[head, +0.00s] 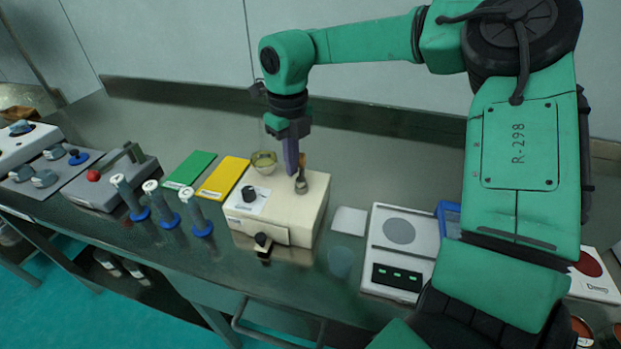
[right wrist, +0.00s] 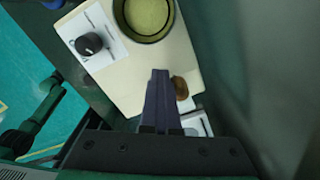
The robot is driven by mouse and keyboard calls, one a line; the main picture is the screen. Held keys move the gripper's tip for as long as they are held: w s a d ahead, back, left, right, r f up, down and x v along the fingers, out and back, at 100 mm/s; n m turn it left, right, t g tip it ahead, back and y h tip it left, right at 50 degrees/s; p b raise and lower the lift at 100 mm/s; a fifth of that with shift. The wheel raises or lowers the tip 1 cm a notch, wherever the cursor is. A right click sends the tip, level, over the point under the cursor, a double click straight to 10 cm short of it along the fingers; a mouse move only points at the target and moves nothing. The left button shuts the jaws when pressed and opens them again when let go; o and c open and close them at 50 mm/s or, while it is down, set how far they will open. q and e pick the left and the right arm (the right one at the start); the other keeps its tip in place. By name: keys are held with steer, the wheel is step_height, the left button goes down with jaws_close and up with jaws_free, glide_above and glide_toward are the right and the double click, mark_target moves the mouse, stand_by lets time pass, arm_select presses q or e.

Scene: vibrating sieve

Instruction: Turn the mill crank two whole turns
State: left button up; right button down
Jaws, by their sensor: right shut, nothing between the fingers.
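The mill is a cream box (head: 281,215) in the middle of the bench. It has a black dial (head: 249,193) on a white label plate. The crank (head: 301,184) stands upright at its top right, with a brown wooden grip and a metal base. My right gripper (head: 292,172) points down just left of the crank grip, its dark fingers shut with nothing between them. In the right wrist view, the brown grip (right wrist: 180,88) shows right beside the fingers (right wrist: 160,73); whether they touch it I cannot tell. My left gripper is not in view.
A bowl of yellow-green material (head: 264,161) is at the mill's back left. Several blue-based cylinders (head: 161,203) stand left of the mill. Green (head: 191,169) and yellow (head: 224,179) mats lie behind them. A white scale (head: 399,231) is to the right.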

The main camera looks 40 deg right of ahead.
steer(key=shift+s+d, duration=0.3)
steer(key=shift+d, duration=0.4)
steer(key=shift+s+d, duration=0.25)
steer(key=shift+d, duration=0.45)
steer(key=c, duration=1.6)
jaws_free()
steer(key=shift+s, duration=1.25)
steer(key=c, duration=0.7)
jaws_free()
steer(key=shift+s+d, duration=0.1)
steer(key=shift+d, duration=0.1)
steer(key=shift+o, duration=0.3)
steer(key=shift+d, duration=0.15)
steer(key=shift+a, duration=0.2)
